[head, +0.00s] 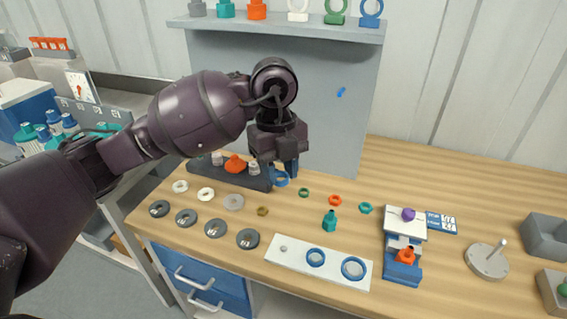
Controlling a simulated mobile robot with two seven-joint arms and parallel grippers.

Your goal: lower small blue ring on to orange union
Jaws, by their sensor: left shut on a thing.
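My left gripper (284,172) reaches in from the left and points down over the back of the bench. It is shut on a small blue ring (281,180), which shows just below the fingertips. An orange union (236,164) sits on a dark rack (200,177) to the left of the ring, between two whitish pieces. The ring is to the right of the union and apart from it. Another orange fitting (405,256) stands in a blue fixture (402,274) at the right. My right gripper is not in view.
A white plate (330,278) at the front holds two larger blue rings (353,268). Grey discs (215,229) and pale washers lie at the left. A teal bottle (330,220) stands mid-bench. A grey panel (330,130) with a shelf rises behind the gripper.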

